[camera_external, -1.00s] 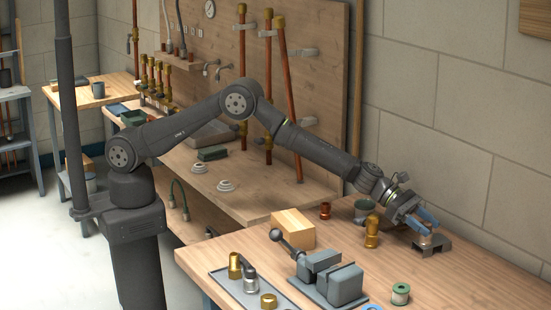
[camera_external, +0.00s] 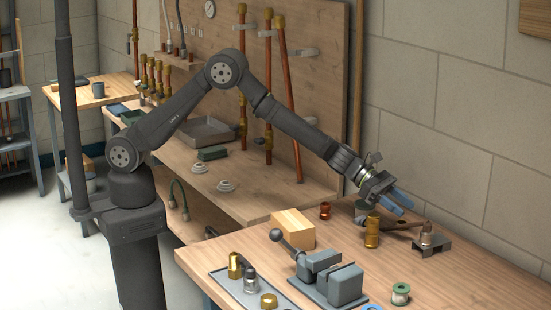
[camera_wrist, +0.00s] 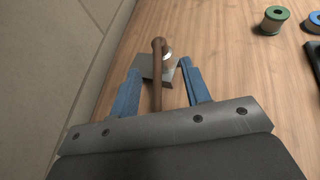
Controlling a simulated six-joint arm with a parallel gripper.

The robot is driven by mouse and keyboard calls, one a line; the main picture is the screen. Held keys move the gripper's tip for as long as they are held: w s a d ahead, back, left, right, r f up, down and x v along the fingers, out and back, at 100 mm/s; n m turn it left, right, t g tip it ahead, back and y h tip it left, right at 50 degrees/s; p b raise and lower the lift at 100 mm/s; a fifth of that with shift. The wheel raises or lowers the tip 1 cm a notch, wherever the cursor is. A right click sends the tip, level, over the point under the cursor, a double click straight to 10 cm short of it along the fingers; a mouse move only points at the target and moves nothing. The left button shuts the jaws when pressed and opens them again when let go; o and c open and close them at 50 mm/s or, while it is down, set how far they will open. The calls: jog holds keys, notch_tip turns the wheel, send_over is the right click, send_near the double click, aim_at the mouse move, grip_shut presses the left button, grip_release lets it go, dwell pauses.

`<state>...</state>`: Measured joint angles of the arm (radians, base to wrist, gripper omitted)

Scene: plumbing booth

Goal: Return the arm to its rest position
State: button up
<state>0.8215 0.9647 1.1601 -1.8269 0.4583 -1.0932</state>
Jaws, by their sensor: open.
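My gripper (camera_external: 400,203) is above the back right part of the wooden workbench, with its blue fingers apart and nothing held. In the wrist view my gripper (camera_wrist: 158,88) shows one finger on each side of a tool with a brown handle (camera_wrist: 157,75). The tool rests with its metal head (camera_external: 427,234) on a dark grey stand (camera_external: 437,246), and its handle extends left, below my gripper. The stand (camera_wrist: 148,65) also shows beyond the fingertips. My arm is bent up at the elbow and reaches out to the right.
A brass fitting (camera_external: 372,232) stands close left of the tool, with a copper-coloured fitting (camera_external: 325,210) behind. A wooden block (camera_external: 293,229), a vise (camera_external: 330,277) and a solder spool (camera_external: 400,294) stand on the workbench (camera_external: 470,280). The block wall is close behind.

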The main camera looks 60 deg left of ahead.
jog(key=x, duration=0.9)
jog(key=shift+w+d+f, duration=0.1)
jog(key=shift+d, duration=0.1)
notch_tip(320, 180, up, 4)
jog(key=shift+d+r, duration=0.1)
jog(key=shift+r, duration=0.1)
jog(key=s+d+r, duration=0.1)
jog(key=s+r, duration=0.6)
jog(key=s, duration=0.4)
jog(key=n+t, duration=0.1)
send_near(427, 225)
jog(key=w+a, duration=0.2)
jog(key=a, duration=0.5)
jog(key=w+a, duration=0.3)
jog(key=a, duration=0.3)
jog(key=a+f+n+t, duration=0.1)
jog(key=a, duration=1.1)
jog(key=w+a+f+t+y, duration=0.1)
jog(key=a, duration=1.1)
jog(key=shift+w+a+f+n, duration=0.2)
jog(key=shift+w+f+n, duration=0.1)
jog(key=shift+f+n, duration=0.1)
jog(key=shift+o, duration=0.5)
